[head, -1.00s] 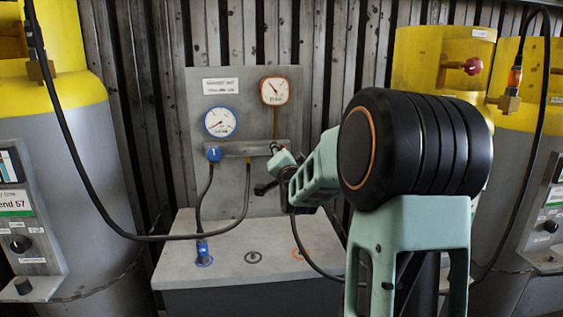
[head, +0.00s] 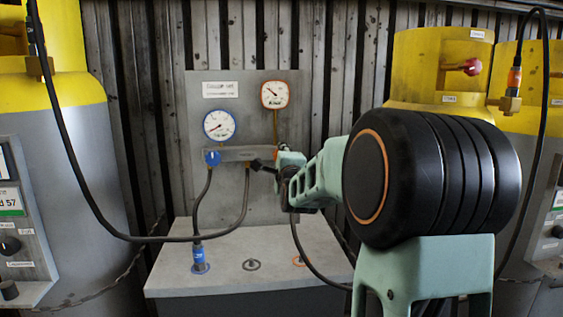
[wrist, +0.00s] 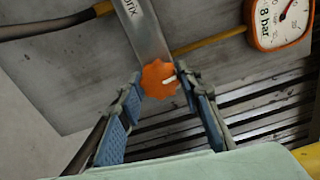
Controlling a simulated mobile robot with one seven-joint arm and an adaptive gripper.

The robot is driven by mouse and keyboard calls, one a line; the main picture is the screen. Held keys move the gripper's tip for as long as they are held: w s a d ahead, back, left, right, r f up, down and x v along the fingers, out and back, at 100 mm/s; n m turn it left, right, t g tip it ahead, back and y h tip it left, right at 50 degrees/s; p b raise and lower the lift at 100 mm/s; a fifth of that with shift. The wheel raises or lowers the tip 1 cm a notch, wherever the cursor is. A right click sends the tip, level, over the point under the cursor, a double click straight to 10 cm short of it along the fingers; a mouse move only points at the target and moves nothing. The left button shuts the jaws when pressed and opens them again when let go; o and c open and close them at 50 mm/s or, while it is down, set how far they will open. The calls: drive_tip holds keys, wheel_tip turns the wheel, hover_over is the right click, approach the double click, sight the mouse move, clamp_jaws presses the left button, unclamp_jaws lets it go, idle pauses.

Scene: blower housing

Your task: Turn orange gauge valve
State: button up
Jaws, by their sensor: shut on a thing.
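The orange gauge valve (wrist: 158,79) is a lobed knob with a white mark, at the right end of the grey manifold bar (head: 232,154). In the wrist view it sits between the blue-padded fingertips of my gripper (wrist: 160,78), which is shut on it. In the head view my gripper (head: 258,165) reaches the bar's right end from the right and hides the valve. The orange-rimmed gauge (head: 274,94) is above the bar; it also shows in the wrist view (wrist: 282,20), with its needle toward the upper right.
The blue-rimmed gauge (head: 219,125) and blue valve (head: 212,158) are at the bar's left. A black hose (head: 244,205) hangs below the bar. The grey bench top (head: 225,262) has blue, dark and orange ports. Yellow-topped cylinders (head: 62,130) stand at both sides.

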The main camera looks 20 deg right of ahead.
drive_tip(key=shift+m, duration=0.6)
drive_tip(key=o, duration=1.2)
drive_tip(key=shift+c, duration=0.2)
drive_tip(key=v, duration=0.7)
drive_tip(key=shift+s, duration=0.25)
